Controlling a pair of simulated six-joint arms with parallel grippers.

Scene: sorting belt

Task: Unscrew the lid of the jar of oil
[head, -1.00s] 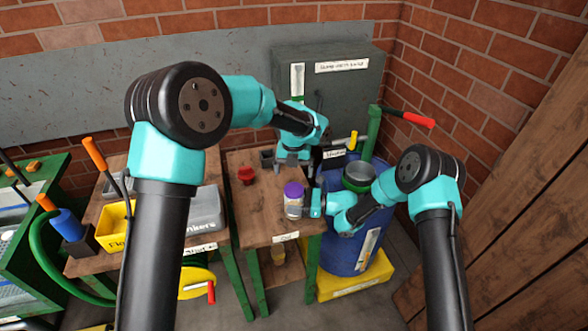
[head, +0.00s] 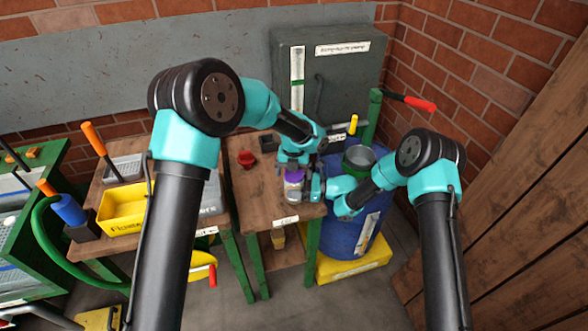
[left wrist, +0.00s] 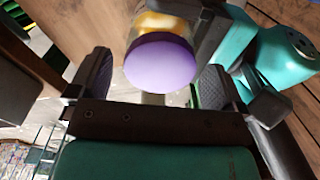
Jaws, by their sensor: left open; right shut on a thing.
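The jar (head: 292,194) stands on the small wooden table with its purple lid (head: 294,176) on top. In the left wrist view the purple lid (left wrist: 161,62) sits between the open fingers of my left gripper (left wrist: 154,80), with space on both sides; the yellowish jar body (left wrist: 158,22) shows behind it. In the head view my left gripper (head: 294,166) is over the lid, pointing down. My right gripper (head: 305,192) is shut on the jar from the right side. Its fingertips are partly hidden.
A red object (head: 247,158) and a dark box (head: 267,143) lie on the small wooden table (head: 258,205). A yellow bin (head: 123,213) is on the left bench.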

